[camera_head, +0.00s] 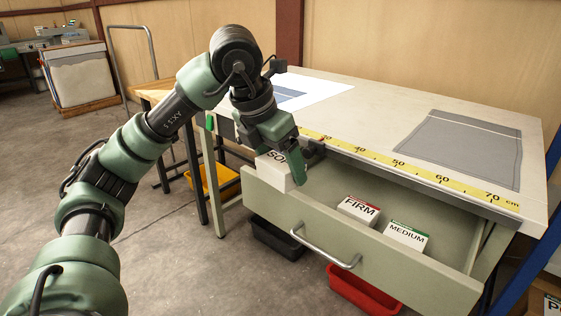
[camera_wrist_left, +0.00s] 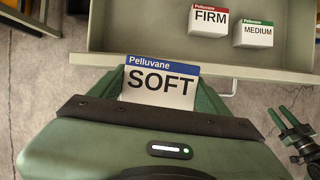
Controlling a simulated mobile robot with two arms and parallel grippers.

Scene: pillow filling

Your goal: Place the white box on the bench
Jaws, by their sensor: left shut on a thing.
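The white box marked SOFT (camera_head: 273,172), with a blue top band, is held between the fingers of my left gripper (camera_head: 297,165). It is at the left front of the open drawer, beside the bench's front edge. In the left wrist view the SOFT box (camera_wrist_left: 160,83) sits upright between the green fingers. Part of it is hidden behind the gripper in the head view. The bench (camera_head: 375,108) has a pale top, higher than most of the box.
The open drawer (camera_head: 270,201) holds a FIRM box (camera_head: 359,211) and a MEDIUM box (camera_head: 407,237). A yellow ruler (camera_head: 420,173) runs along the bench's front edge. Grey fabric (camera_head: 460,148) and a white-and-blue sheet (camera_head: 310,90) lie on top, with bare room between.

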